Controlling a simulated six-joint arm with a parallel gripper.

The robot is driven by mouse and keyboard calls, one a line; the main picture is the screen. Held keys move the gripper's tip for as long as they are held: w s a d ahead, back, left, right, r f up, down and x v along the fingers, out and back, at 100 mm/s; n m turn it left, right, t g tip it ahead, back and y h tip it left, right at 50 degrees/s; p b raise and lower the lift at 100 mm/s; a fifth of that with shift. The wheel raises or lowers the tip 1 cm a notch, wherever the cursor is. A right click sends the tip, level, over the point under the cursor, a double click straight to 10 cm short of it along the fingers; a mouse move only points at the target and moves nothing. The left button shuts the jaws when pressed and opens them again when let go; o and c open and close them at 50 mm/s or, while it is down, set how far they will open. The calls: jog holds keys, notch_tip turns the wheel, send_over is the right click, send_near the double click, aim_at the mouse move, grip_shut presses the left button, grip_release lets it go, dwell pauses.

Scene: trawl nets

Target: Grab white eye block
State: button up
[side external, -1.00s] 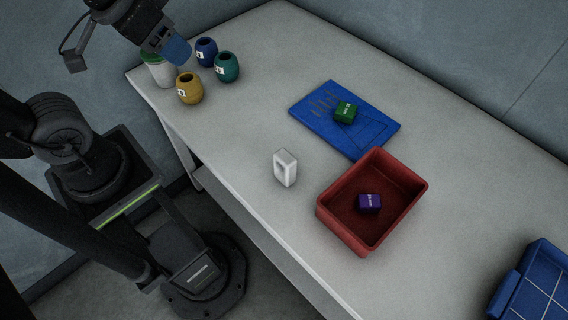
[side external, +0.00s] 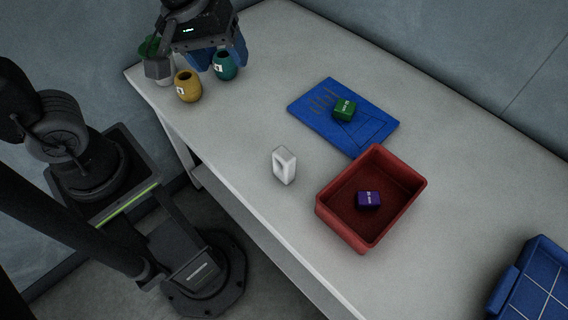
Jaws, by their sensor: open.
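The white eye block (side external: 284,165) stands upright on the grey table, left of the red bin, with a hole through its face. My gripper (side external: 222,60) is over the far left part of the table, above the pots and well away from the block. Its blue fingers are open, with a teal pot (side external: 225,66) just below and in front of them in the picture. I see nothing held, but the fingers are partly hidden by the gripper body.
A red bin (side external: 325,215) holds a purple block (side external: 368,200). A blue board (side external: 377,130) carries a green block (side external: 344,110). A yellow pot (side external: 188,87) and a white pot with a green top (side external: 158,70) stand left. A blue tray (side external: 507,295) is at lower right.

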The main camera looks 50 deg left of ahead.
aim_at(284, 153)
jog(key=w+d+f+n+g, duration=0.1)
jog(key=d+f+n, duration=0.2)
jog(key=f, duration=0.3)
jog(key=w+d+f+n+g, duration=0.1)
jog(key=d+f+n, duration=0.2)
jog(key=f+n, duration=0.1)
jog(key=w+d+f+n+g, duration=0.1)
jog(key=w+d+f+n, duration=0.1)
jog(key=f, duration=0.5)
jog(key=shift+w+d+f+n+h, duration=0.1)
jog(key=shift+d+f+n+h, duration=0.05)
jog(key=shift+d+n, duration=0.3)
jog(key=shift+d+f+n+h, duration=0.15)
jog(key=shift+d+n, duration=0.1)
jog(key=shift+d, duration=0.25)
jog(key=shift+w+d+f, duration=0.1)
jog(key=shift+d+f, duration=0.05)
jog(key=shift+f, duration=1.45)
jog(key=shift+w+d+f, duration=0.1)
jog(key=shift+f, duration=1.45)
jog(key=shift+c, duration=0.5)
jog(key=c, duration=1)
jog(key=shift+o, duration=0.2)
jog(key=shift+r, duration=0.15)
